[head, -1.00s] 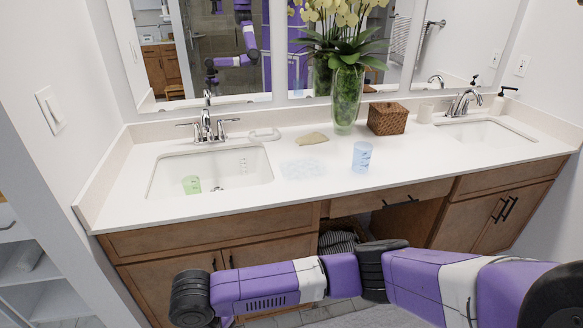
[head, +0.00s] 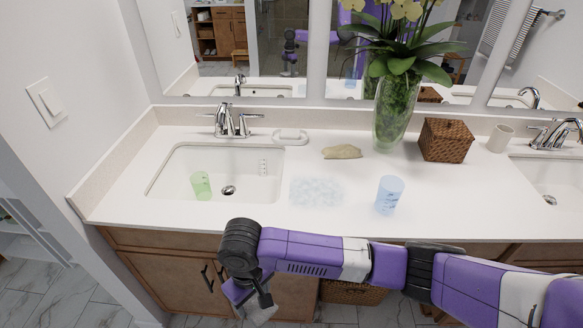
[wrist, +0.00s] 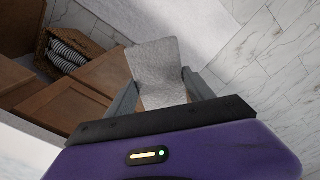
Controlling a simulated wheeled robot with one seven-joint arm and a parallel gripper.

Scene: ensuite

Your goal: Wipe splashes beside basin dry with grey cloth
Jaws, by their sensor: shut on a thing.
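My gripper (wrist: 161,92) is shut on the grey cloth (wrist: 155,65), which sticks out between the fingers in the wrist view. In the head view the gripper hangs low in front of the cabinet, with the cloth (head: 262,312) below it, below counter height. The splashes (head: 317,193) are a pale bluish wet patch on the white counter, just right of the left basin (head: 180,176). Gripper and cloth are apart from the patch.
A green cup (head: 201,185) is in the left basin. A blue cup (head: 388,195) stands right of the splashes. Behind are a beige folded cloth or stone-like item (head: 342,152), a white dish (head: 290,137), a glass vase (head: 393,115) and a wicker box (head: 443,140). The counter's front edge lies above my gripper.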

